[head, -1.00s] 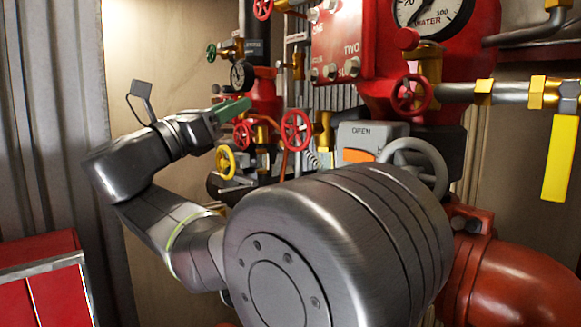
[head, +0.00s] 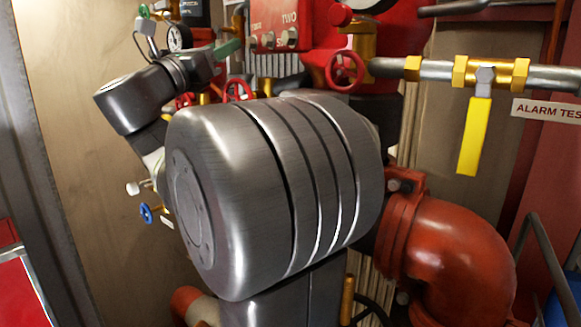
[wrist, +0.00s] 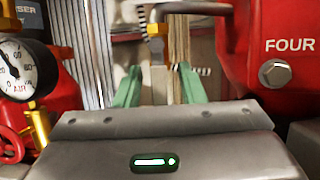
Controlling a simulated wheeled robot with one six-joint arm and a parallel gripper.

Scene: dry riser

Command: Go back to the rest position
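My gripper (head: 228,48) shows at the upper left of the head view as a small green finger at the end of my folded dark arm. It is in front of the red valve assembly and left of the red panel (head: 275,22). In the wrist view my gripper (wrist: 159,86) has its two green fingers standing apart. My large grey arm joint hides the middle of the head view.
A yellow lever (head: 474,136) hangs from a pipe at right. A red handwheel (head: 345,70) and a red elbow pipe (head: 455,255) are close to my arm. In the wrist view, an air gauge (wrist: 22,70) is at left and a red box (wrist: 285,45) at right.

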